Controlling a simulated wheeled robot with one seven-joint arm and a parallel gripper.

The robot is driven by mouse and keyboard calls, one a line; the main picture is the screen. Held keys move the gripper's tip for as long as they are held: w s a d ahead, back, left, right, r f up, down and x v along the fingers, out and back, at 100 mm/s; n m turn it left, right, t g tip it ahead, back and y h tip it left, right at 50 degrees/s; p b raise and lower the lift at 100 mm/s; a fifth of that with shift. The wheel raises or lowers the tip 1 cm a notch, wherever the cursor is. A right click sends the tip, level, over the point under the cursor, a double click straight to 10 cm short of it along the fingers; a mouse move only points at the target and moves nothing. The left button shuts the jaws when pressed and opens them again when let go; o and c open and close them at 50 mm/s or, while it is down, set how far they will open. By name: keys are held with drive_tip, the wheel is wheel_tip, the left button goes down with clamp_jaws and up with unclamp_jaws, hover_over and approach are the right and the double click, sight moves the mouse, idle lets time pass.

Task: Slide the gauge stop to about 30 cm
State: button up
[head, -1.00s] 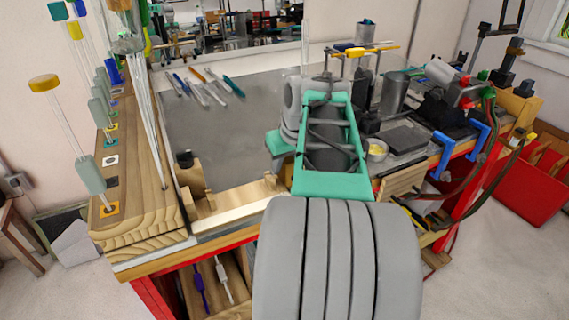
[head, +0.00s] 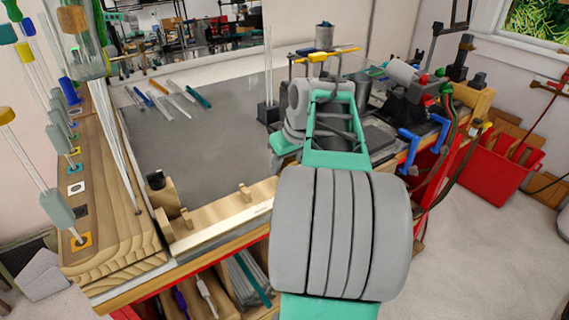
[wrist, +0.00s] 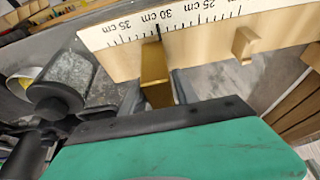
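The gauge ruler shows in the wrist view as a pale scale (wrist: 120,33) with upside-down marks of 35, 30 and 25 cm. The brass-coloured gauge stop (wrist: 156,75) sits at its edge, by a dark line near the 30 cm mark. My gripper (wrist: 157,98) has its grey fingers on either side of the stop, close to it. Whether both touch it I cannot tell. In the head view the ruler's wooden rail (head: 225,215) runs along the bench front; my arm hides its right part, the stop and my fingers.
A wooden peg (wrist: 243,45) stands right of the stop. In the head view, a rack of glass rods (head: 110,225) stands at left, loose tools (head: 165,98) lie on the grey bench top (head: 205,150), and blue clamps (head: 420,150) and a red bin (head: 500,155) are at right.

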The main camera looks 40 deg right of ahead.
drive_tip(key=shift+r, duration=0.1)
drive_tip(key=v, duration=0.7)
drive_tip(key=shift+s+r+p, duration=0.15)
drive_tip(key=shift+r+p, duration=0.15)
drive_tip(key=shift+r, duration=0.05)
